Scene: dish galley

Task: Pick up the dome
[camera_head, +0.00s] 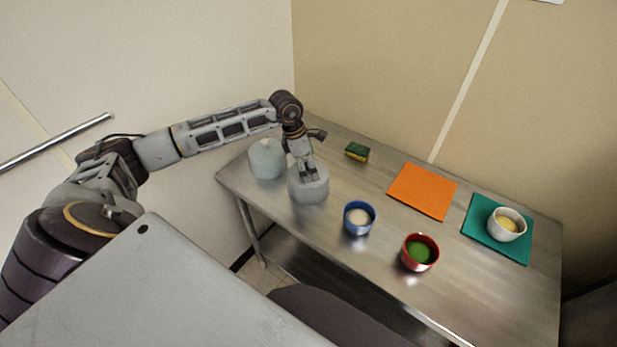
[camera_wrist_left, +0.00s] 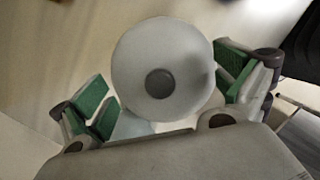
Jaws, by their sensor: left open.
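A pale grey-white dome (camera_head: 309,191) stands on the steel table near its left end, below my left gripper (camera_head: 308,174). In the left wrist view the dome (camera_wrist_left: 190,60) shows as a round pale top with a dark grey knob (camera_wrist_left: 159,83) at its middle. My left gripper is open, with its green-padded fingers on either side of the knob in that view. I cannot tell whether they touch the dome. My right gripper is not in view.
A pale bluish rounded object (camera_head: 266,160) stands close left of the dome. A blue bowl (camera_head: 359,219), red bowl (camera_head: 420,252) and sponge (camera_head: 357,152) are to the right. An orange mat (camera_head: 423,191) lies bare. A white bowl (camera_head: 506,225) sits on a teal mat (camera_head: 483,214).

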